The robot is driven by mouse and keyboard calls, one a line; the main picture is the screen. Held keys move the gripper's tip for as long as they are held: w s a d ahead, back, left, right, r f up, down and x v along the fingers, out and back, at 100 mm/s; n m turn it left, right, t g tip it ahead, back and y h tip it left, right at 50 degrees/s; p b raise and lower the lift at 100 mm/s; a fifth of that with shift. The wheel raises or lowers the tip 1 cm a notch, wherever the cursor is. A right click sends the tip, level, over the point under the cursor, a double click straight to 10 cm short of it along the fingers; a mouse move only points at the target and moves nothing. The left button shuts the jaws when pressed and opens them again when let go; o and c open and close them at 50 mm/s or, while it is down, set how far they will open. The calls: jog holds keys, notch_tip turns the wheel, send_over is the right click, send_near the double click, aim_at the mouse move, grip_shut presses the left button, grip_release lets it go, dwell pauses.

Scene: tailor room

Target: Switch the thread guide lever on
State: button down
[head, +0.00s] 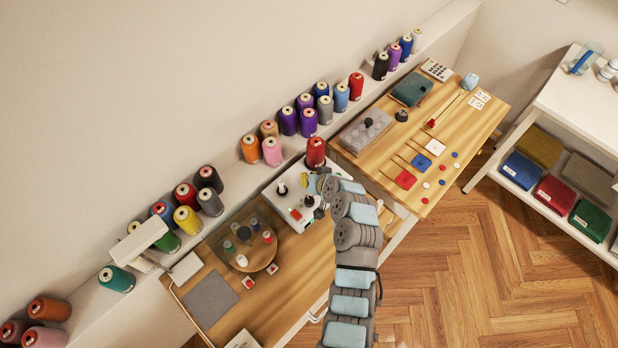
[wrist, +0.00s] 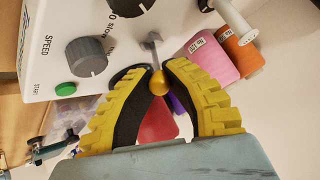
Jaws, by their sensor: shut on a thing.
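The thread guide lever (wrist: 158,85) shows in the wrist view as a thin metal stem with a rounded gold tip, standing out from the white machine (wrist: 45,22). My gripper (wrist: 157,77) has yellow fingers with black pads, and they are shut on the lever's tip from both sides. In the head view my gripper (head: 318,184) is at the far right part of the white machine (head: 298,222). There my arm and gripper hide the lever.
A grey SPEED knob (wrist: 87,57) and a green START button (wrist: 66,89) sit close on the panel. Pink (wrist: 214,58) and orange (wrist: 236,45) thread cones stand near the fingers. A round wooden tray (head: 262,262) with small spools is left of the machine.

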dwell(0.3)
jog(key=c, duration=1)
grip_release()
jog(key=shift+v, duration=6.05)
jog(key=shift+f, duration=0.1)
